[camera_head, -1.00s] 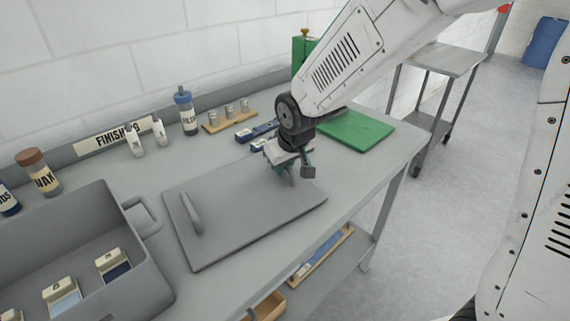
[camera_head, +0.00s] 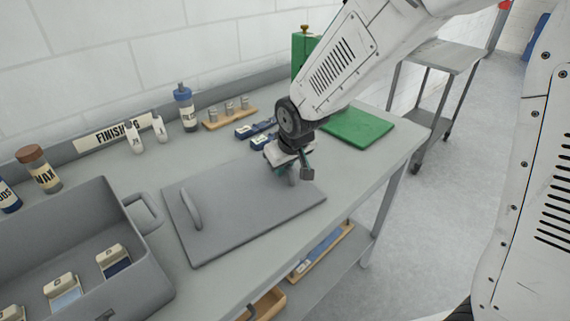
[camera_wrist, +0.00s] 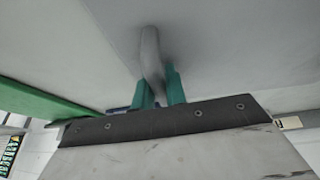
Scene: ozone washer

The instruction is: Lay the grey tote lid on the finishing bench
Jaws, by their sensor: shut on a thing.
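The grey tote lid (camera_head: 235,215) is a flat grey panel with a raised handle at each end. It lies flat at, or very close above, the top of the finishing bench (camera_head: 343,187); I cannot tell if there is a small gap. My gripper (camera_head: 293,174) is at the lid's right end. In the wrist view my gripper (camera_wrist: 160,88) has its green fingers shut on the lid's grey handle (camera_wrist: 151,55). The lid's left handle (camera_head: 192,209) stands free.
A grey tote (camera_head: 150,262) with several labelled boxes stands left of the lid. A green mat (camera_head: 358,125) lies to the right. Blue blocks (camera_head: 256,132), a wooden holder (camera_head: 230,118) and bottles (camera_head: 186,108) line the back. A lower shelf (camera_head: 345,262) holds wooden trays.

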